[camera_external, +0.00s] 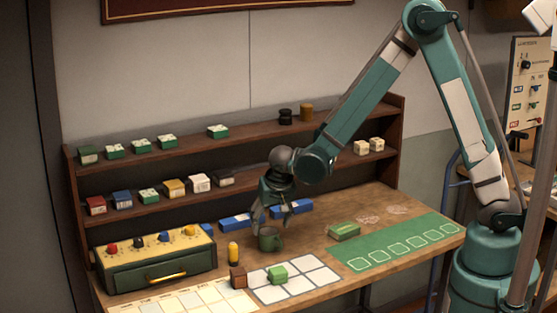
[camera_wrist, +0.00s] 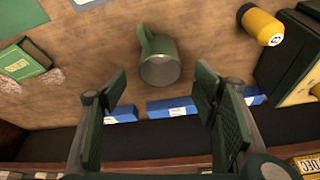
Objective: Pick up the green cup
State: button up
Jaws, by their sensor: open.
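The green cup (camera_external: 270,239) stands upright on the wooden table, with its handle on the right side in the external view. In the wrist view the green cup (camera_wrist: 158,62) lies beyond my fingertips, roughly centred between them, with its open rim facing the camera and its handle pointing up in the picture. My gripper (camera_external: 272,214) hangs just above and beside the cup, fingers pointing down. In the wrist view my gripper (camera_wrist: 163,80) is open, with nothing between its fingers. Whether a finger touches the cup cannot be told.
A yellow cylinder (camera_external: 233,252) stands left of the cup, near a green control box (camera_external: 158,274). Blue boxes (camera_external: 292,207) lie behind the cup. A green box (camera_external: 343,231) lies to the right. A brown block (camera_external: 238,277) and a green block (camera_external: 278,275) are in front. Shelves (camera_external: 250,134) rise behind.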

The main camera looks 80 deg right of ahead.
aim_at(269, 233)
jog(key=shift+f, duration=0.2)
dwell(0.3)
jog(key=shift+x, duration=2.55)
jog(key=shift+a, duration=0.1)
jog(key=c, duration=1)
